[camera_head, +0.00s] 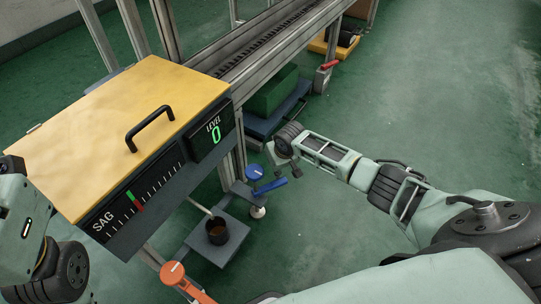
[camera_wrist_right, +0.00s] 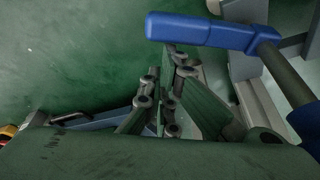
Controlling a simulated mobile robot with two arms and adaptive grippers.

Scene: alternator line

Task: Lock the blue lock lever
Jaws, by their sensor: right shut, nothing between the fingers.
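The blue lock lever (camera_head: 270,186) sticks out to the right from a small bracket below the blue-topped pivot (camera_head: 254,172), beside the machine frame. In the right wrist view its blue handle (camera_wrist_right: 200,30) crosses the top, on a grey rod. My right gripper (camera_head: 277,157) is just above and behind the lever in the head view. In the right wrist view its fingers (camera_wrist_right: 173,62) are together and empty, with the tips just below the handle; I cannot tell whether they touch it. My left arm shows at the left edge, but its fingers are not visible.
A yellow-topped box (camera_head: 110,125) with a black handle, a SAG scale and a LEVEL display reading 0 stands left. A conveyor (camera_head: 270,40) runs behind. Green floor at right is free.

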